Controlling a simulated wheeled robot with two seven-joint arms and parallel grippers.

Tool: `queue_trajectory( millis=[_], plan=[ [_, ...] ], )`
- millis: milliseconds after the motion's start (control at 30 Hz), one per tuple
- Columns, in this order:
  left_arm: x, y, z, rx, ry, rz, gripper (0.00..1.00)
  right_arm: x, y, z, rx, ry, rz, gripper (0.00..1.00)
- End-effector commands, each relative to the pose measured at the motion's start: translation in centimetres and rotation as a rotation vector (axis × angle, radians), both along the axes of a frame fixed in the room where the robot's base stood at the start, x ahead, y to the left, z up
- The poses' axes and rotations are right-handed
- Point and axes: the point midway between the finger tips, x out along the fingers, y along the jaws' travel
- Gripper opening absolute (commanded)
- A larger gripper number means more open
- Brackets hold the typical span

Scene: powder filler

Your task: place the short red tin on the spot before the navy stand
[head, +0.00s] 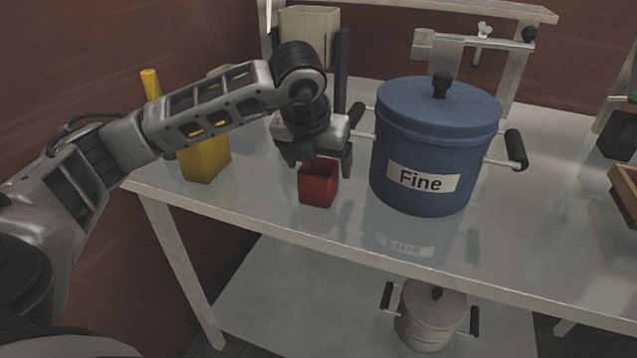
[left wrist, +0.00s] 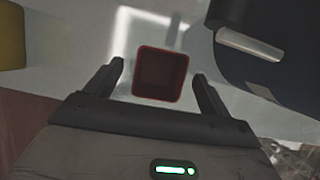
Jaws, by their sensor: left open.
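The short red tin (head: 318,187) is a small square open-topped tin on the white table, left of the big blue pot. My left gripper (head: 318,165) is over the tin, pointing down, with its fingers apart. In the left wrist view the tin (left wrist: 160,74) lies between and a little beyond the two open fingertips (left wrist: 158,72), with a gap on each side. A dark navy upright (head: 342,70) stands behind my gripper under a cream hopper (head: 309,36); it may be the navy stand. The spot before it is hidden by my arm. My right gripper is not in view.
A blue lidded pot labelled "Fine" (head: 432,150) stands close right of the gripper, its black-tipped handle near it. A yellow tin (head: 205,158) stands to the left. A grey pot (head: 430,315) is on the lower shelf. The table's front edge (head: 290,238) is near the tin.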

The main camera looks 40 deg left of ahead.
Motion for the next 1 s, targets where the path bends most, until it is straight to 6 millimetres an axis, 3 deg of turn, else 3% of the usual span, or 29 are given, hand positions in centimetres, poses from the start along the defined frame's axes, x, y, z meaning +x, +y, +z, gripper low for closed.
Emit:
queue_trajectory(
  millis=[233,533,567,733,1000],
  plan=[
    [1.0,0.3,-3.4,0.0,0.003,0.0,0.82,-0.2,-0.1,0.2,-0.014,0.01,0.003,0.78],
    [1.2,0.3,-4.1,0.0,0.002,-0.001,0.82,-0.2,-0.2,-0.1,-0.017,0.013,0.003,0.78],
    [1.2,0.3,-4.1,0.0,0.002,-0.001,0.79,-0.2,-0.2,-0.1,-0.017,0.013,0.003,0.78],
    [1.2,0.3,-4.1,0.0,0.002,-0.001,0.32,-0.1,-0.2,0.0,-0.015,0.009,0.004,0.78],
    [1.2,0.3,-4.0,-0.001,0.0,0.0,0.32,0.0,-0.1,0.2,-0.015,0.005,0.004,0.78]
  ],
)
